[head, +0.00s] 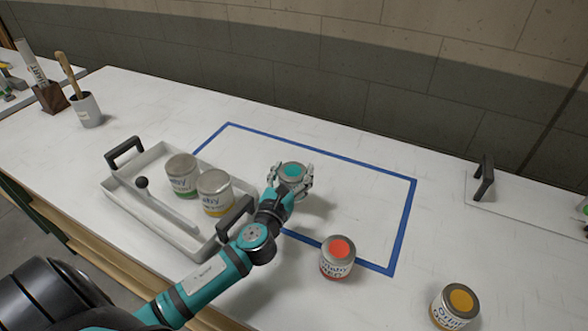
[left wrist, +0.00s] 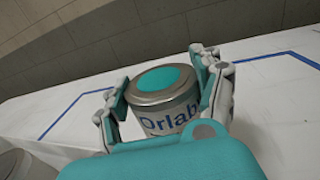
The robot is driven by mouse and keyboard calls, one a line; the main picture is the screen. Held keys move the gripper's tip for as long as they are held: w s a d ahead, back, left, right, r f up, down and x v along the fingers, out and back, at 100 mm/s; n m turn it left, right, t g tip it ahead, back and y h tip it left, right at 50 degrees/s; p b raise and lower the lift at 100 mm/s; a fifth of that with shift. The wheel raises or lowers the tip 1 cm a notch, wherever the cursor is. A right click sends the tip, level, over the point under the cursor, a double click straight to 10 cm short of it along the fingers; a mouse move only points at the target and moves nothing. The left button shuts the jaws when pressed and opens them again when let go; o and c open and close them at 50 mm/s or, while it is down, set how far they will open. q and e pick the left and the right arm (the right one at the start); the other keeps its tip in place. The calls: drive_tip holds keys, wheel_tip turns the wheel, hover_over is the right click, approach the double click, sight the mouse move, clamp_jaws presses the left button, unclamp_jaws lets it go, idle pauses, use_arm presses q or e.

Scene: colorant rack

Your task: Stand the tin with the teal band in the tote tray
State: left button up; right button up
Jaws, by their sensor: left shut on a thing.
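The tin with the teal lid spot (head: 292,171) is upright inside the blue taped outline, to the right of the tote tray. My left gripper (head: 291,182) is shut on this tin, with a finger on each side. The left wrist view shows the tin (left wrist: 165,95) between the fingers, its label partly hidden. I cannot tell whether its base touches the bench. The grey tote tray (head: 125,208) holds a green-banded tin (head: 181,177) and a yellow-banded tin (head: 215,194). My right gripper is not in view.
A red-lidded tin (head: 338,258) stands near the front of the blue outline (head: 402,225). An orange-lidded tin (head: 455,306) stands further right. A cup with a brush (head: 86,110) stands at the back left.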

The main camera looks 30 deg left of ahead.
sight(293, 163)
use_arm(q)
drive_tip(key=w, duration=0.1)
drive_tip(key=w+a, duration=0.2)
drive_tip(key=w, duration=0.1)
drive_tip(key=shift+f, duration=0.2)
wheel_tip(293, 163, down, 3)
drive_tip(key=shift+b, duration=0.55)
drive_tip(key=shift+w+f, duration=0.1)
drive_tip(key=shift+f, duration=0.2)
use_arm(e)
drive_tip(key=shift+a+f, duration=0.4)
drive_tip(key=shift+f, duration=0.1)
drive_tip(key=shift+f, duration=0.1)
use_arm(q)
drive_tip(key=shift+f+b, duration=0.2)
drive_tip(key=shift+b, duration=0.1)
drive_tip(key=o, duration=1.3)
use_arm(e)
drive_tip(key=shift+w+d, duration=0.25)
